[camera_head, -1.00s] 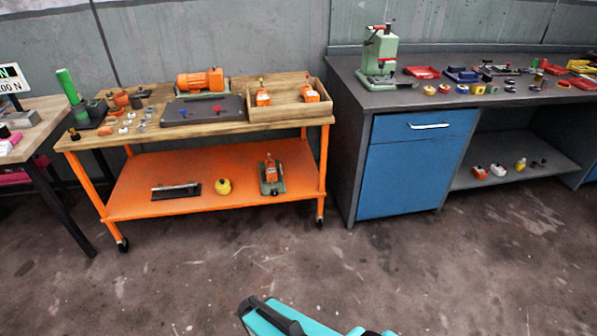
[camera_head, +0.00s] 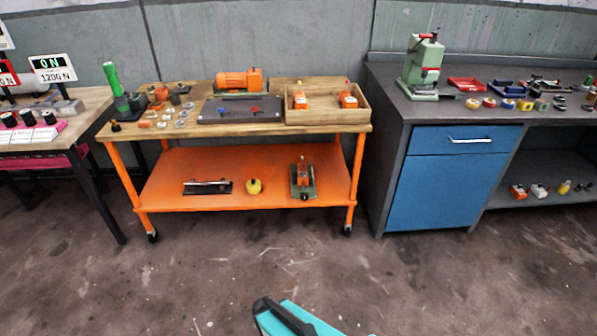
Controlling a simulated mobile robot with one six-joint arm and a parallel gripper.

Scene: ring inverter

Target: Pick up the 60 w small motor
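Several orange motors are in view, and I cannot read which one is 60 W. Two small orange motors, a left one (camera_head: 301,102) and a right one (camera_head: 348,101), stand in the open wooden tray (camera_head: 327,117) on the cart's top. A larger orange motor (camera_head: 239,81) lies at the back of the cart top. My gripper is not in view; only a teal and black part of my arm shows at the bottom edge.
The orange cart (camera_head: 168,186) has a wooden top with a dark case (camera_head: 227,112) and small parts. A blue-drawered bench (camera_head: 445,180) stands to its right, a table (camera_head: 88,105) to its left. The concrete floor (camera_head: 210,275) before the cart is clear.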

